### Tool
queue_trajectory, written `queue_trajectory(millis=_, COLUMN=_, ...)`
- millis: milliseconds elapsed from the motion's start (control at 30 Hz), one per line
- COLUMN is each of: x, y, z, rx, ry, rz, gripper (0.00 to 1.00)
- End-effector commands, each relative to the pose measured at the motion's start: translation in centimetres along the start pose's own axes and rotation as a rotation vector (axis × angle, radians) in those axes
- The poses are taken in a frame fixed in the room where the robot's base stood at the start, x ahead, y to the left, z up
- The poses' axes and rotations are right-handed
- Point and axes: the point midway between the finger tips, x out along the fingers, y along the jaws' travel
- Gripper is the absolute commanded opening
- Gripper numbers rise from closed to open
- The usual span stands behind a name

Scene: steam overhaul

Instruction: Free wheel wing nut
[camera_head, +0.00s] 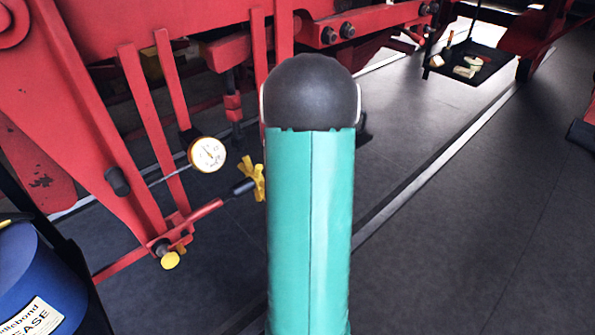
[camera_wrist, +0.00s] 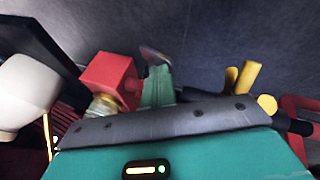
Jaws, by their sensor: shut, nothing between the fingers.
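The yellow wing nut (camera_head: 252,179) sits at the black end of a red rod (camera_head: 205,211), just left of my teal arm in the head view. In the wrist view, yellow wings (camera_wrist: 243,78) show at the right, beside a dark shaft. My gripper (camera_wrist: 155,62) is shut and empty, its teal fingers pointing up the wrist picture. It is apart from the wing nut, which lies to its right there. A red block (camera_wrist: 108,75) with a brass fitting is close on the left of the fingers. My arm hides the gripper in the head view.
A white dial gauge (camera_head: 208,154) stands on the red linkage, above the rod. A yellow knob (camera_head: 170,261) is at the rod's lower joint. A blue drum (camera_head: 35,275) is at lower left. Dark floor (camera_head: 450,240) is clear at right; a black tray (camera_head: 490,58) lies far back.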

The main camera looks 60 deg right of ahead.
Motion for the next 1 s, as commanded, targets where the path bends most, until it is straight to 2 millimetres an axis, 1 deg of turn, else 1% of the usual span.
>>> queue_trajectory(millis=200, x=0.4, y=0.1, z=0.0, rx=0.001, ry=0.0, rz=-0.001, gripper=0.0)
queue_trajectory(millis=1000, x=1.8, y=-2.4, z=0.1, rx=0.001, ry=-0.001, rz=-0.002, gripper=0.0)
